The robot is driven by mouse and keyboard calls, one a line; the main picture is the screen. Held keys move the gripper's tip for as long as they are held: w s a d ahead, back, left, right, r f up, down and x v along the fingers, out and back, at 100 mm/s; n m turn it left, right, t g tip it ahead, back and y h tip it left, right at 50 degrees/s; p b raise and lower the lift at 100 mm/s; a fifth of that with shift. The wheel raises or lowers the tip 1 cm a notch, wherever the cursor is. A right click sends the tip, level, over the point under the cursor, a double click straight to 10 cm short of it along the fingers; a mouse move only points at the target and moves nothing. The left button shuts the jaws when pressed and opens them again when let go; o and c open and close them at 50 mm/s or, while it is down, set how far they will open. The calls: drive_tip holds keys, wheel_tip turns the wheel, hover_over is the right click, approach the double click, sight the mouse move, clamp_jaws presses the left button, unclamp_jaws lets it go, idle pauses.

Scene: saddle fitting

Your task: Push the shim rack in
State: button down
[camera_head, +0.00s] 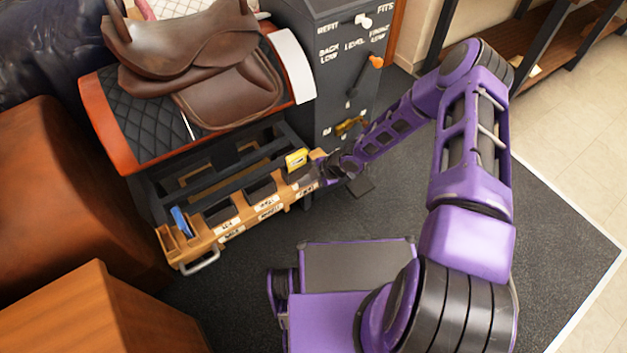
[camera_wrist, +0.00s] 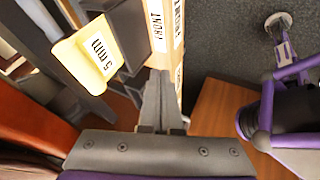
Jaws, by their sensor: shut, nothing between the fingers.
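The shim rack (camera_head: 222,232) is a long wooden tray with labelled compartments and a metal handle (camera_head: 200,261) at its left end. It stands out from under the saddle stand. A yellow shim (camera_head: 296,160) is in its right part and a blue shim (camera_head: 181,222) at its left end. My gripper (camera_head: 322,168) is at the rack's right end. In the wrist view my gripper (camera_wrist: 160,82) is shut and empty, its fingertips against or very near the rack's labelled front (camera_wrist: 165,25); contact is unclear. The yellow shim, marked 5 mm, shows there too (camera_wrist: 88,52).
A brown saddle (camera_head: 200,65) rests on the padded stand (camera_head: 130,118) above the rack. A grey cabinet (camera_head: 335,85) with labels and levers stands behind my gripper. Brown leather furniture (camera_head: 70,190) and a wooden top (camera_head: 100,315) are at left. Dark mat lies before the rack.

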sight(290, 179)
drive_tip(key=shift+w+a, duration=0.4)
drive_tip(key=shift+w, duration=0.25)
drive_tip(key=shift+w+a, duration=0.35)
drive_tip(key=shift+w, duration=0.3)
drive_tip(key=shift+r, duration=0.1)
